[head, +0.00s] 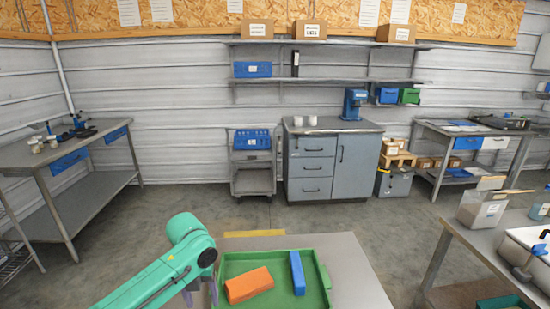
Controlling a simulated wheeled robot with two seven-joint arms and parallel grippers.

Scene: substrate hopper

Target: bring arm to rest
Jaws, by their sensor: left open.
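My left arm comes in from the bottom left, teal green, and bends at a joint above the near table. My left gripper (201,294) hangs below that joint at the left edge of a green tray (318,262). It is open, its fingers are partly cut off by the bottom of the picture, and I see nothing between them. An orange block (249,285) and a blue block (297,272) lie in the tray, apart from the gripper. My right gripper is not in view.
The near grey table (352,265) is bare right of the tray. A side table (490,238) at the right holds a clear container (482,211) and a white bin (527,243). A workbench (90,150) stands left, a cabinet (335,160) at the back. The floor between is open.

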